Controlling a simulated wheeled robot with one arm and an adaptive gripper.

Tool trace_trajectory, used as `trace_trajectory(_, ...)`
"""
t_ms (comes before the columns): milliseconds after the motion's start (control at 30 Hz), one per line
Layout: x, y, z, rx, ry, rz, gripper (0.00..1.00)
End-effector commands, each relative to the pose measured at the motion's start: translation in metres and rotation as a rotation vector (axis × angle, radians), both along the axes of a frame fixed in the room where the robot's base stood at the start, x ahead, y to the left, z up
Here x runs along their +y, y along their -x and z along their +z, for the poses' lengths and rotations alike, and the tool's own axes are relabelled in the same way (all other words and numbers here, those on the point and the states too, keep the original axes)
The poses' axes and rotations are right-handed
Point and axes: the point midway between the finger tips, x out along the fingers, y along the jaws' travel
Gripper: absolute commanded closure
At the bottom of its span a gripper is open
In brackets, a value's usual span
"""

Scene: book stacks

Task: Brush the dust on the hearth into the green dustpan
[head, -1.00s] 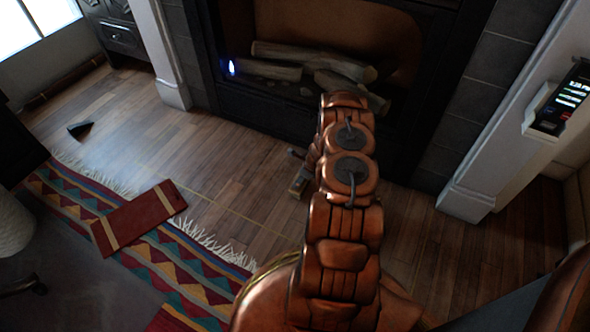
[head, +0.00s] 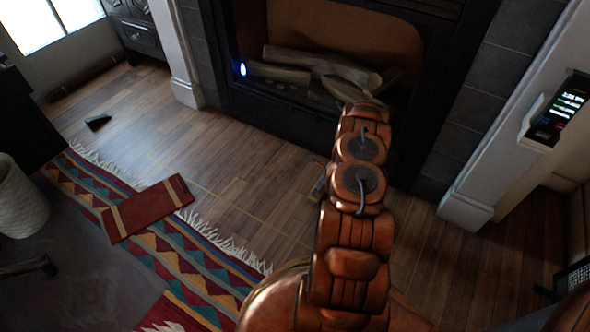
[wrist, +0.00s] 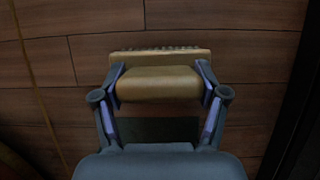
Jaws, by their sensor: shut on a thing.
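My gripper (wrist: 158,95) is shut on a tan, wooden-looking brush block (wrist: 160,56) in the wrist view. A row of short dark bristles shows along its far edge, over the plank floor. A dark greenish flat patch (wrist: 155,130) shows between the fingers; I cannot tell what it is. In the head view my arm hides most of the gripper, and only a small part shows left of the arm, low in front of the fireplace. A small dark wedge (head: 98,122) lies on the floor at left; I cannot tell whether it is the dustpan. I cannot make out dust.
The fireplace (head: 225,75) with logs stands at the back. A red book (head: 148,207) lies on the patterned rug (head: 185,262). A pale basket (head: 20,200) is at far left. A thin yellow line (head: 228,200) runs along the floor.

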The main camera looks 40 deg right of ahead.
Motion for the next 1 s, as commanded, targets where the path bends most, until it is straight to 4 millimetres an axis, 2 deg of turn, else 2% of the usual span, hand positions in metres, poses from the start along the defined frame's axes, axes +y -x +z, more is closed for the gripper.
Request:
trace_trajectory(33,-0.002,0.0,0.015,-0.002,0.003,-0.004,0.6)
trace_trajectory(600,0.0,-0.003,0.065,-0.004,0.004,0.001,0.6)
trace_trajectory(1000,0.002,-0.004,0.07,-0.003,0.003,0.005,0.6)
